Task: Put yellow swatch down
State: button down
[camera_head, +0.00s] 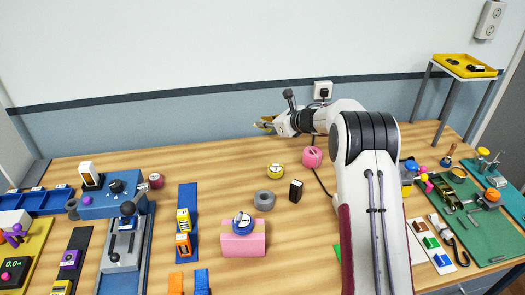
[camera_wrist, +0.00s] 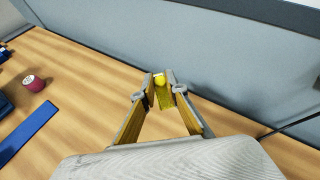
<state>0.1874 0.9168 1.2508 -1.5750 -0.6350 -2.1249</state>
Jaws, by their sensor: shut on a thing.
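My gripper (camera_head: 267,125) is at the back of the table, in front of the blue-grey lower wall and raised above the wood. In the wrist view my gripper (camera_wrist: 162,84) has its fingertips closed on a small yellow piece, which I take to be the yellow swatch (camera_wrist: 160,80). Most of it is hidden between the yellow-lined fingers, and its outline is too small to tell exactly. A white card (camera_head: 420,228) with green, red and blue swatches lies at the right of the table, beside my arm.
The wooden table (camera_head: 150,165) is bare at the back, below my gripper. A pink object (camera_head: 312,157) is near the black cable.

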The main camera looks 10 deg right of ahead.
dwell(0.6)
jog(key=shift+f, duration=0.1)
send_over(265, 152)
jog(key=shift+f, duration=3)
jog(key=shift+f, duration=0.15)
jog(key=shift+f, duration=1.75)
jog(key=shift+f, duration=0.1)
jog(key=c, duration=2)
grip_release()
